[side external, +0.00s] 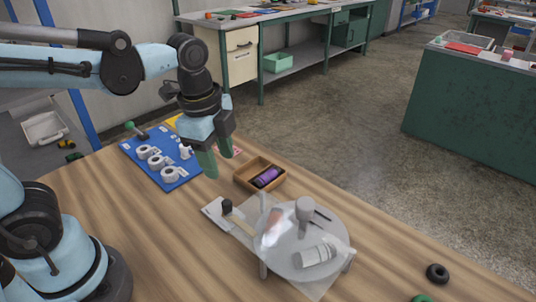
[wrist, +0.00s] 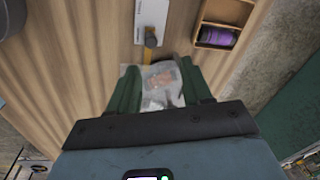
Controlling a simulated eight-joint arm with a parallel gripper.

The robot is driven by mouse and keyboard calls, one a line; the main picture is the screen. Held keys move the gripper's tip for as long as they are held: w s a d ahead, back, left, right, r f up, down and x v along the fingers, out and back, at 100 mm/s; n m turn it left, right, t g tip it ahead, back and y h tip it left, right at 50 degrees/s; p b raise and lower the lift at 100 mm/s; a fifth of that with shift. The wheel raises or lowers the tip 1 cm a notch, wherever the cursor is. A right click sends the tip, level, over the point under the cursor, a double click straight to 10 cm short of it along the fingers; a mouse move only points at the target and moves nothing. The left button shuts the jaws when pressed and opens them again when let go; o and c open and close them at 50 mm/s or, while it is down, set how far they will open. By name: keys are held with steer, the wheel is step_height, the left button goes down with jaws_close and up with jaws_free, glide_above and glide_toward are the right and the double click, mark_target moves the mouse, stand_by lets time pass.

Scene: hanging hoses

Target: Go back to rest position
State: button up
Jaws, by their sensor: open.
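My gripper (side external: 217,164) hangs fingers down above the wooden table (side external: 120,218) in the side view, between the blue board and the small wooden box. Its two green fingers are spread apart and nothing shows between them there. In the wrist view my gripper (wrist: 159,68) is also open. A clear sheet shows beyond and between the fingers there, lower down. No hanging hoses can be made out.
A blue board (side external: 147,167) with white rings is at left. A wooden box (side external: 244,184) holds a purple can (side external: 266,178). A round grey stand (side external: 335,238) with a clear sheet is nearer the front. A black ring (side external: 437,273) lies at right. Air above the table is clear.

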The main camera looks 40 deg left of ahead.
steer(key=a+n+t, duration=0.1)
steer(key=n+t, duration=0.1)
steer(key=n, duration=0.2)
steer(key=a+n+t, duration=0.1)
steer(key=a+n, duration=0.1)
steer(key=n, duration=0.3)
steer(key=a+n+t, duration=0.1)
steer(key=n+t, duration=0.1)
steer(key=n, duration=0.3)
steer(key=shift+s+a+f+t, duration=0.15)
steer(key=shift+s+f+t, duration=0.05)
steer(key=shift+f+t, duration=0.1)
stand_by(0.5)
